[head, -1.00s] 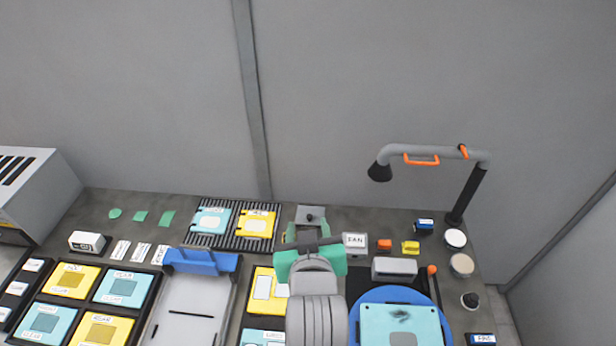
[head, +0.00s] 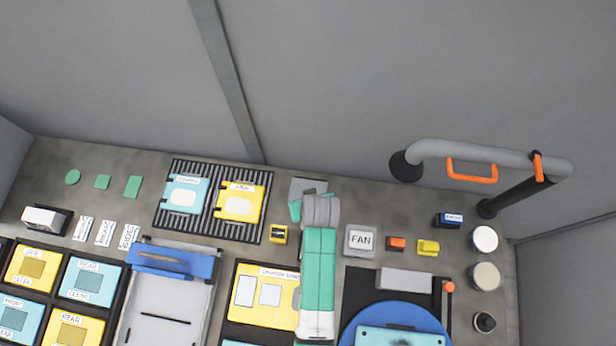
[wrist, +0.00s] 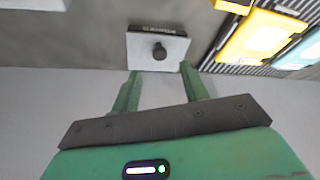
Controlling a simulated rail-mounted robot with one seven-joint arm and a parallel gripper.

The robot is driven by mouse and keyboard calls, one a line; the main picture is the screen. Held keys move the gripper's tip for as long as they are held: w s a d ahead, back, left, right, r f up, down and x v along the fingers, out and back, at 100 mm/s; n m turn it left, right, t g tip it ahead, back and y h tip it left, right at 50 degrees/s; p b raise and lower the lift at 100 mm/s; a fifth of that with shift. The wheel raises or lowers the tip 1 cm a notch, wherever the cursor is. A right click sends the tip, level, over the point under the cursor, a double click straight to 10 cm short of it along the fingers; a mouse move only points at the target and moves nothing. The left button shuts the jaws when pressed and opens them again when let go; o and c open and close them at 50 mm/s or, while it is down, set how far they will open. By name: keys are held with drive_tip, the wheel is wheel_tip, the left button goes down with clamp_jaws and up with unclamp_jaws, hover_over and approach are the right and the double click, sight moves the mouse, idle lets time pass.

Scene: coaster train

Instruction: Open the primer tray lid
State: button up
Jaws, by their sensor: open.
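The primer tray lid is a light grey square plate (wrist: 172,55) with a round black knob (wrist: 159,51) at its middle. In the wrist view a dark label strip runs along its far edge, its text too blurred to read. The lid also shows in the head view (head: 309,184) at the back of the bench, partly hidden by my arm. My gripper (wrist: 159,70) is open and empty. Its two green fingers are spread at the near edge of the lid, with the knob beyond and between the tips. I cannot tell its height above the lid.
A black ribbed rack (head: 210,233) with a blue and a yellow card stands left of the lid. A small yellow sharpener-like block (head: 278,234) is close by. A FAN box (head: 360,241) is to the right. A grey pipe with orange handles (head: 480,155) rises at the right. The wall is behind.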

drive_tip(key=x, duration=0.6)
drive_tip(key=shift+w+f+b, duration=0.25)
drive_tip(key=shift+w+b, duration=0.05)
drive_tip(key=shift+b, duration=0.05)
clamp_jaws()
